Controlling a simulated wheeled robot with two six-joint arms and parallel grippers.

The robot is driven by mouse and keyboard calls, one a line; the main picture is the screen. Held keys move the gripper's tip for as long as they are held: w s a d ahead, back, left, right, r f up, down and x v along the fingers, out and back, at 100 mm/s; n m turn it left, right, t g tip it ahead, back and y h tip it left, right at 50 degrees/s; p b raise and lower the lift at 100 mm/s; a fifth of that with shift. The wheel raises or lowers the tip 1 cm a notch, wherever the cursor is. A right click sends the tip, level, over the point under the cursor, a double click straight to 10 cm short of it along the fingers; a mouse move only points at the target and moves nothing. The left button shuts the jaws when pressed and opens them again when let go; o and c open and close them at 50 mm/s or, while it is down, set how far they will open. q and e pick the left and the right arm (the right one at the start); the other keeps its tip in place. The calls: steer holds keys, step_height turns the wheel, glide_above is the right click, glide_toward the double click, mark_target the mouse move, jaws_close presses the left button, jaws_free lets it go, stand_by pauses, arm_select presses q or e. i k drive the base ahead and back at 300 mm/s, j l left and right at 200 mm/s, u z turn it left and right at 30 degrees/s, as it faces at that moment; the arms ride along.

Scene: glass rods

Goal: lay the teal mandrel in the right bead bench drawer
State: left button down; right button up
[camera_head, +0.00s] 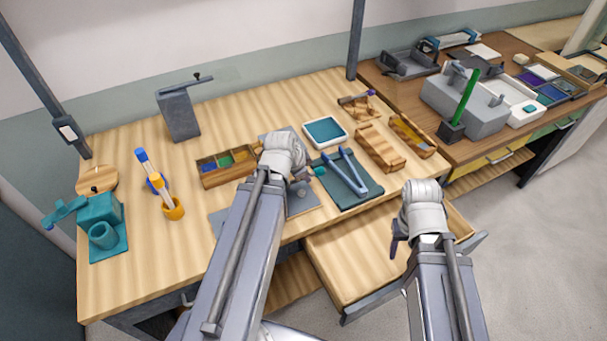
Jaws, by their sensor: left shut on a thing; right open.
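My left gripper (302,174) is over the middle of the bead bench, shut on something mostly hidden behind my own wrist. A small teal end (319,171) shows just right of the fingers and looks like part of the teal mandrel; its rod cannot be made out. The right bead bench drawer (350,256) stands pulled open at the front right of the bench, its visible floor bare. My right gripper (396,240) is open above the right part of the drawer, with nothing seen in it.
A dark teal mat (362,196) with blue-grey tweezers (345,172) lies right of my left gripper. A bead tray (228,168), a teal-lined dish (325,131) and wooden racks (380,148) stand around it.

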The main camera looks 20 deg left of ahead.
mark_target(374, 230)
steer(key=l+u, duration=0.2)
steer(key=l, duration=0.4)
steer(key=l+u, duration=0.15)
steer(key=l, duration=0.45)
steer(key=k+l+u, duration=0.2)
steer(key=l, duration=0.4)
steer(key=i+l, duration=0.05)
